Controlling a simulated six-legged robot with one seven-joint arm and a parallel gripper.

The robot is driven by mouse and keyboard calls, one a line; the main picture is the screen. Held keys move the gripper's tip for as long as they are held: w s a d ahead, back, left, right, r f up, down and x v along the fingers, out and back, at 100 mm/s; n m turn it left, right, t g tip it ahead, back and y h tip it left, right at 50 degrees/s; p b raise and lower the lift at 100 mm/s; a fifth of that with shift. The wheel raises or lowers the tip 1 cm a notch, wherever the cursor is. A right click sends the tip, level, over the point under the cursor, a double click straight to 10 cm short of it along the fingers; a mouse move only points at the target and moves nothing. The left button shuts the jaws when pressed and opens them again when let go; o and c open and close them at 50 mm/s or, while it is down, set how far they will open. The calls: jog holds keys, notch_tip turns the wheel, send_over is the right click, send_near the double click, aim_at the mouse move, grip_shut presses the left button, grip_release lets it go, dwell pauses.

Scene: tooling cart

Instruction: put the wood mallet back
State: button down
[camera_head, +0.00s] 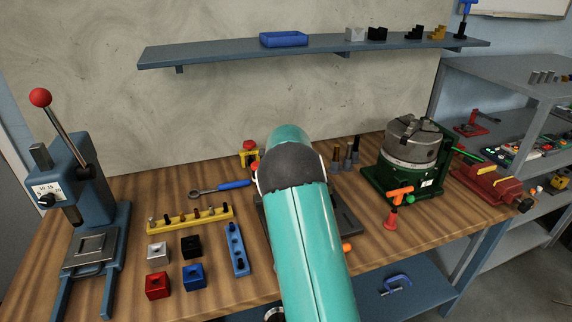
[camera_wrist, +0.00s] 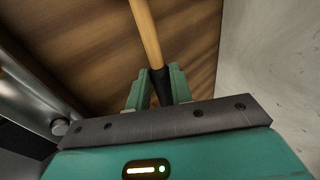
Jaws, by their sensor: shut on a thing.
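The wood mallet shows only as a pale wooden handle (camera_wrist: 147,35) with a black grip section, in the wrist view. My gripper (camera_wrist: 161,84) is shut on the black part of that handle, one teal finger on each side. The handle runs up and out of the top of the wrist view, so the mallet's head is out of sight. In the head view my teal arm covers the middle of the bench and hides the gripper and mallet.
The wooden bench (camera_head: 130,205) holds a blue press (camera_head: 75,190) at left and a green-based chuck (camera_head: 410,150) at right. A dark tray (camera_head: 345,213) is partly behind my arm. A wall shelf (camera_head: 215,53) runs above. A blue-handled wrench (camera_head: 232,185) lies left of my arm.

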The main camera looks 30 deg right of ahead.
jog(key=shift+f, duration=0.5)
jog(key=c, duration=1.2)
grip_release()
jog(key=shift+o, duration=0.2)
jog(key=v, duration=1.3)
jog(key=shift+s+r, duration=0.25)
jog(key=shift+r, duration=0.05)
jog(key=shift+a, duration=0.1)
